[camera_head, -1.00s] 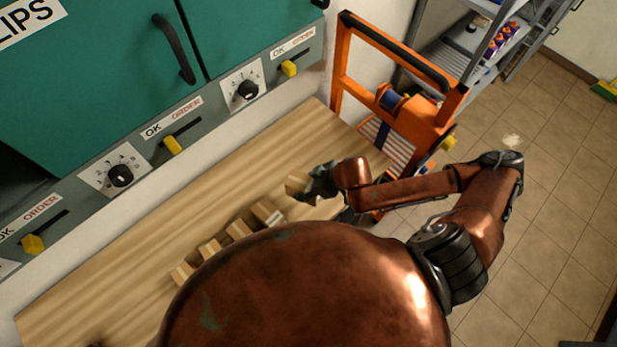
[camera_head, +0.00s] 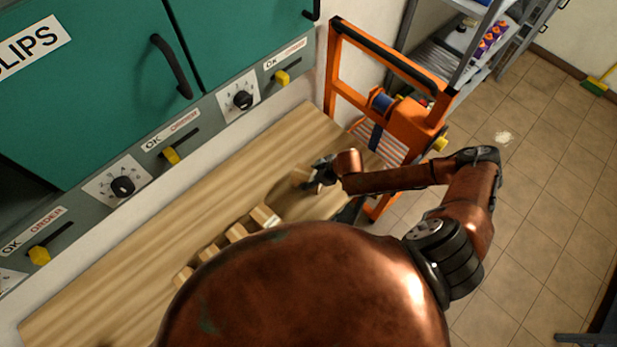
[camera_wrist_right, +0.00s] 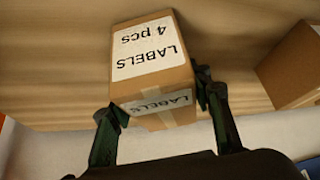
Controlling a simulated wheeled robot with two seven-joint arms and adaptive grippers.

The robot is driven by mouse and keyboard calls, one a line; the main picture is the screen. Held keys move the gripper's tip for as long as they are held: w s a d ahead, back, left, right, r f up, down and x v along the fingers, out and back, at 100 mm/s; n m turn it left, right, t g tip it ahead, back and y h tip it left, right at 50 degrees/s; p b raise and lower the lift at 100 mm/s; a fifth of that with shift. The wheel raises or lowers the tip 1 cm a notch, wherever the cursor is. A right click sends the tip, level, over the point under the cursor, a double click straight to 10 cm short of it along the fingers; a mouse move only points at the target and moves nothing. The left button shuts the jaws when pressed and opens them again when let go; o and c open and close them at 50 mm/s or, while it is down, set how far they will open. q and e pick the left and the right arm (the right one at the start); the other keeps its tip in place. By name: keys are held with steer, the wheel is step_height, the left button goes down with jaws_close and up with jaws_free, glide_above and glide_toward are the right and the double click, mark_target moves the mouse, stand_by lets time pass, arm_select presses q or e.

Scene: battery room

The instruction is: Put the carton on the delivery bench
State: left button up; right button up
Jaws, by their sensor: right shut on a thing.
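A brown carton (camera_wrist_right: 152,60) with white labels reading "LABELS 4 pcs" is between the two dark fingers of my right gripper (camera_wrist_right: 165,108) in the wrist view. The gripper is shut on it. In the head view this carton (camera_head: 300,176) and the right gripper (camera_head: 317,173) are over the right part of a wooden bench (camera_head: 200,205). The carton appears a little above the wood, with a dark shadow nearby. Whether this is the delivery bench I cannot tell. My left gripper is not in view.
Several more cartons (camera_head: 264,216) stand in a row on the bench; one shows in the wrist view (camera_wrist_right: 291,68). Teal cabinets and a grey panel with knobs (camera_head: 242,99) run behind. An orange cart (camera_head: 412,122) stands off the bench's right end.

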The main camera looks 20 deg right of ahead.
steer(key=shift+f, duration=0.15)
steer(key=o, duration=1.5)
steer(key=v, duration=1.2)
steer(key=shift+b, duration=0.35)
steer(key=shift+a, duration=0.1)
